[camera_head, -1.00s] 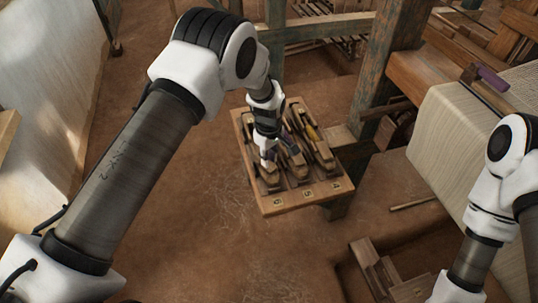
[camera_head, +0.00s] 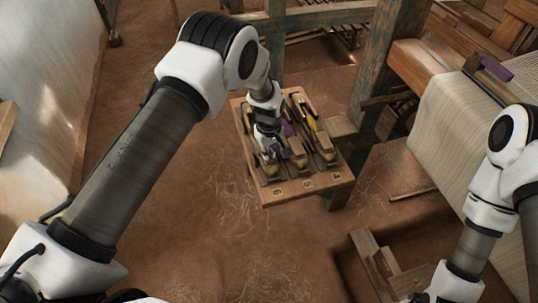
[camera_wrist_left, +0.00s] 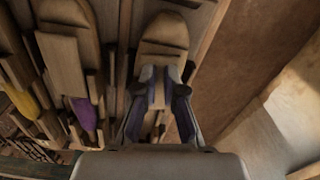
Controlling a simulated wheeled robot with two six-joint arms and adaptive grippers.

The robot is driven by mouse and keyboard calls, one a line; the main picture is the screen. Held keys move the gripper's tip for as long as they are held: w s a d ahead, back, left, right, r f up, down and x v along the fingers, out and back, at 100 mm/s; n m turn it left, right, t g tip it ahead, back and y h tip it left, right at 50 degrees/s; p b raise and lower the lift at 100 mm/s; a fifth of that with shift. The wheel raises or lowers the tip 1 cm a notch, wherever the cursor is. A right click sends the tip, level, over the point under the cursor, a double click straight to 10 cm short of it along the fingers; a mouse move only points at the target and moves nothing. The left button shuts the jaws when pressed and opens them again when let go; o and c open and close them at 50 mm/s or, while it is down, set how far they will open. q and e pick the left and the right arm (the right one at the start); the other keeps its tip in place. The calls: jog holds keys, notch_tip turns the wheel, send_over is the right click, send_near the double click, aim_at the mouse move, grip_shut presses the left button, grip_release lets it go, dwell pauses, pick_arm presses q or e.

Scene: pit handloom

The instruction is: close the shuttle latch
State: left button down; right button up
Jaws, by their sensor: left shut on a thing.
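Several wooden shuttles lie side by side in a wooden tray (camera_head: 283,198). My left gripper (camera_head: 270,155) is over the leftmost shuttle in the head view. In the left wrist view the gripper (camera_wrist_left: 162,88) is shut on a narrow pale piece, seemingly the shuttle latch (camera_wrist_left: 160,88), at the near part of this shuttle (camera_wrist_left: 165,35). The fingers hide most of the piece, so its angle cannot be told. The middle shuttle (camera_wrist_left: 62,60) holds purple thread (camera_wrist_left: 84,115). Another shuttle has yellow thread (camera_wrist_left: 22,100). My right gripper is out of view.
A loom post (camera_head: 380,70) stands just right of the tray. The cloth-covered beam (camera_head: 450,130) is farther right. A pit with wooden treadles (camera_head: 375,265) lies below. The earthen floor left of the tray is clear, up to a pale wall (camera_head: 45,90).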

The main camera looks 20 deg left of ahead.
pick_arm(q)
jog(key=shift+m, duration=1.1)
jog(key=c, duration=1.6)
grip_release()
jog(key=shift+f, duration=0.1)
jog(key=shift+o, duration=0.2)
jog(key=shift+w, duration=0.1)
notch_tip(320, 180, up, 12)
